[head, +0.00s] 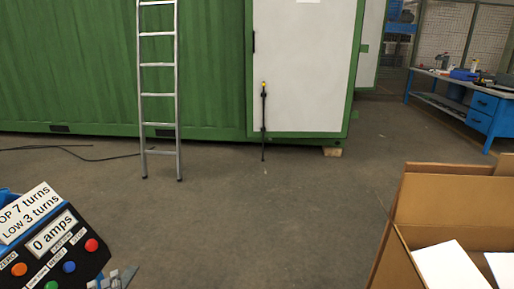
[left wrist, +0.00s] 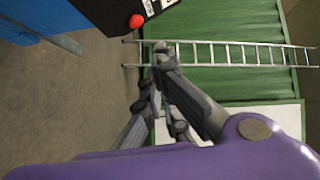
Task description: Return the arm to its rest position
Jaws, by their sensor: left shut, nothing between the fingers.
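My left gripper (head: 116,278) shows only as grey fingertips at the bottom edge of the head view, just right of the control box. In the left wrist view my left gripper (left wrist: 155,72) is shut and empty, its grey fingers together in mid-air. The black control box (head: 62,242) with a "0 amps" display and coloured buttons stands at the lower left of the head view. Its corner with a red button (left wrist: 136,20) shows at the top of the left wrist view. My right gripper is in neither view.
An open cardboard box (head: 415,215) with white items stands at the lower right. A ladder (head: 159,95) leans at the green container (head: 70,65), which has a white door (head: 300,70). A blue workbench (head: 480,100) is at the far right. The middle floor is clear.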

